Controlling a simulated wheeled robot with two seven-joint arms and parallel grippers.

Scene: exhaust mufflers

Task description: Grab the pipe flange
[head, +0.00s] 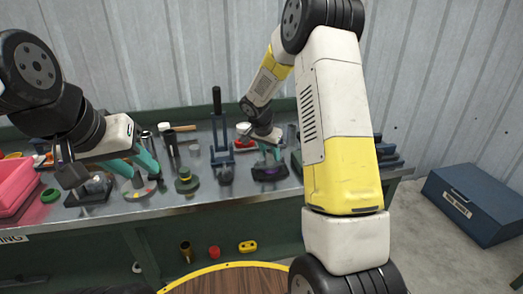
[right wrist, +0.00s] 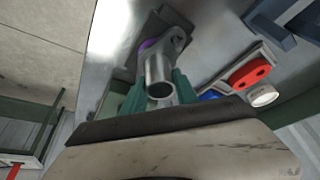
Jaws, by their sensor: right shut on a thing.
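The pipe flange (right wrist: 160,72) shows in the right wrist view as a grey metal tube with a lugged plate at its far end. My right gripper (right wrist: 158,88) has its green fingers on either side of the tube, shut on it. In the head view my right gripper (head: 270,152) is low over the bench, above a dark holder with a purple mark (head: 269,172); the flange there is mostly hidden. I cannot tell whether it still touches the holder. My left gripper (head: 136,165) has its teal fingers spread, over a round grey stand (head: 138,188).
A red part (right wrist: 249,74) lies close right of the right gripper. A blue box (head: 475,202) stands on the floor.

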